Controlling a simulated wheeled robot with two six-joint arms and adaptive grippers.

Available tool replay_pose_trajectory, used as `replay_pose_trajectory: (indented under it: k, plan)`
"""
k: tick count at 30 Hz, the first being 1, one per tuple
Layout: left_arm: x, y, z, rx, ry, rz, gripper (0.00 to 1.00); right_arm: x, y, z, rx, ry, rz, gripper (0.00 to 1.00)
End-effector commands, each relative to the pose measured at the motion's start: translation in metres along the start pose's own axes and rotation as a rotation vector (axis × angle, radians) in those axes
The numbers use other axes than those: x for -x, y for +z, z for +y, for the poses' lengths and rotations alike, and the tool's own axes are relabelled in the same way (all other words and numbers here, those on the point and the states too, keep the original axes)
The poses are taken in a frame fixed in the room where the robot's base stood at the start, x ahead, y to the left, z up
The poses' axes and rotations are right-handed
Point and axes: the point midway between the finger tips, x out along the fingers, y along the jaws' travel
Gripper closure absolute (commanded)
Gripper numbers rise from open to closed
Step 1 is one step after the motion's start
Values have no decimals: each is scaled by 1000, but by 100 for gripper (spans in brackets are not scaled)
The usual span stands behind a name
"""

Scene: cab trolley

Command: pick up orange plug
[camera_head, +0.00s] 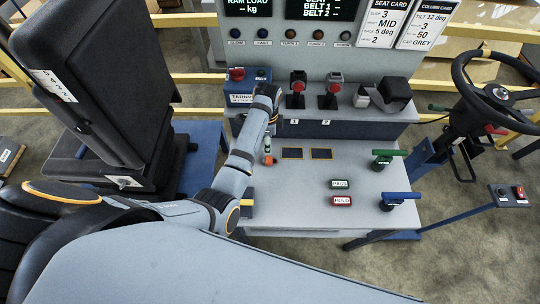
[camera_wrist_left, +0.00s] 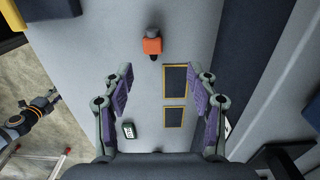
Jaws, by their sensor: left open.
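The orange plug (camera_wrist_left: 152,46) stands on the grey worktop, with a dark cap on its far side in the left wrist view. In the head view the plug (camera_head: 269,161) is left of two framed dark squares. My left gripper (camera_wrist_left: 161,75) is open and empty above the worktop. Its purple-padded fingers are spread, and the plug lies beyond their tips, slightly left of the middle between them. In the head view my arm largely hides the gripper. Part of what looks like my right arm's end (camera_wrist_left: 50,100) shows past the worktop edge, too small to read its jaws.
Two framed squares (camera_head: 292,153) lie beside the plug. Red-knobbed levers (camera_head: 297,87) stand on the raised back shelf. A black seat (camera_head: 95,80) is at the left.

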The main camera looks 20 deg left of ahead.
Motion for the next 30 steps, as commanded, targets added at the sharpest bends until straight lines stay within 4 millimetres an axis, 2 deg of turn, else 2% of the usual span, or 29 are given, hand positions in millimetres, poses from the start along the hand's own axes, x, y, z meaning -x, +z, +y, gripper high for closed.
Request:
replay_pose_trajectory:
  k: [6,9,14,18,21,24,30]
  plan:
    - [-37,1,1,2,3,-1,42,6,14,1,1,0,-22,60]
    - [-44,0,1,3,1,0,42,7,17,1,1,0,-27,60]
    - [-50,0,3,3,3,0,42,9,7,1,1,0,-13,60]
    - [-72,-1,8,3,5,-1,42,19,-5,1,-1,-1,5,60]
    - [-89,-2,8,3,3,-1,42,17,-4,-1,-1,-2,5,60]
    - [-96,-2,8,4,0,0,42,17,0,-2,-2,-4,-1,60]
    - [-98,-2,8,5,-1,0,42,17,3,-4,-2,-7,-7,60]
